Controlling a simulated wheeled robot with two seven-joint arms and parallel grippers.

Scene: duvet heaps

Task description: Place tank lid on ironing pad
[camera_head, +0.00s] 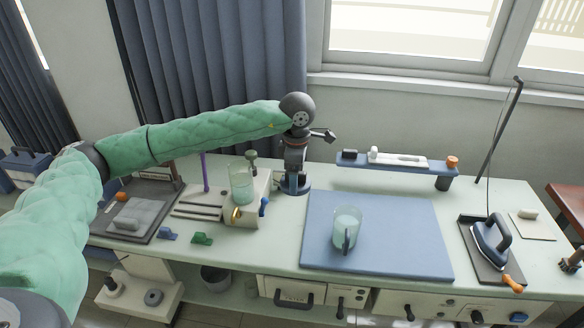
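The ironing pad (400,250) is a flat blue board on the pale green worktop. A clear jug (347,228) with a dark handle stands upright on it. My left arm, in a green sleeve, reaches in from the left. Its gripper (292,178) points down just left of the pad's back corner. A round dark blue piece (297,190), perhaps the tank lid, lies under the gripper. I cannot tell whether the fingers are open or closed on it. A clear tank (241,185) stands on a beige unit to the left. My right gripper is not in view.
An iron (490,243) rests on a dark plate at the right, near a tall thin pole (498,130). A raised blue shelf (400,166) stands behind the pad. Small blue and green clips (202,238) lie at the front left. The pad's right half is clear.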

